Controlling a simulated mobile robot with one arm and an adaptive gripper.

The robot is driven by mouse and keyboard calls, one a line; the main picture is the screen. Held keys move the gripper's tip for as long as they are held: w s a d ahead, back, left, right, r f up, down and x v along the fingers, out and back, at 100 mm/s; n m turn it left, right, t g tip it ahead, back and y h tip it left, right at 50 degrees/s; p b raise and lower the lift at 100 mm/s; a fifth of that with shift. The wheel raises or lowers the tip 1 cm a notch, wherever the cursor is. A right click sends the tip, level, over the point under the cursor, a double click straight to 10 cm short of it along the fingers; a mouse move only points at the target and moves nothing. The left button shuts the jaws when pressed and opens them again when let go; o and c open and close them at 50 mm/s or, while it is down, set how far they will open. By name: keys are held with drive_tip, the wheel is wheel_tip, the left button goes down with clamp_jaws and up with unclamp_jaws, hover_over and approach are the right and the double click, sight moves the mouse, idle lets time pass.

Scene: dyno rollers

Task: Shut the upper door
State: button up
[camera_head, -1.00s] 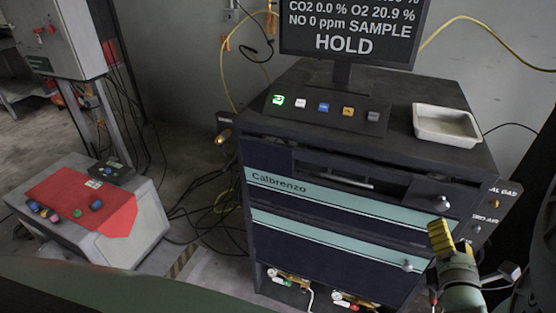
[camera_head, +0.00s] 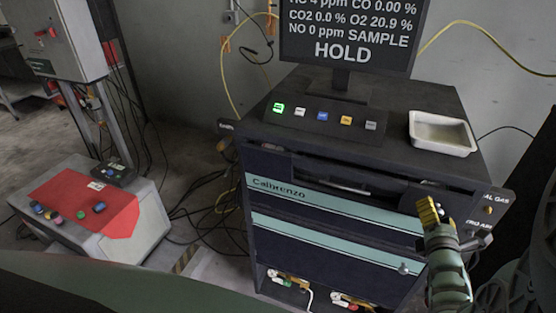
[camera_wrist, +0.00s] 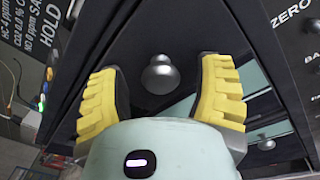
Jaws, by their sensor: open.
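The upper door (camera_head: 300,193) is the dark front panel with a pale green stripe and the name "Calbrenzo". A dark gap shows along its top edge, so it seems slightly ajar. My gripper (camera_head: 428,210), with yellow ribbed finger pads, is at the door's right end and hides its knob in the head view. In the wrist view, the round grey knob (camera_wrist: 160,75) sits between and slightly beyond the two spread fingers of my gripper (camera_wrist: 160,95). Neither pad visibly touches it.
The lower door (camera_head: 320,245) is just below, with its own small knob (camera_head: 404,268). A white tray (camera_head: 442,151), a button panel (camera_head: 325,117) and a monitor (camera_head: 345,35) are on the cabinet top (camera_head: 400,95). A red-topped box (camera_head: 90,210) stands left on the floor.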

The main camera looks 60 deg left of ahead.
drive_tip(key=shift+w+a, duration=0.1)
drive_tip(key=shift+w, duration=0.1)
drive_tip(key=shift+o, duration=0.2)
clamp_jaws()
idle(0.5)
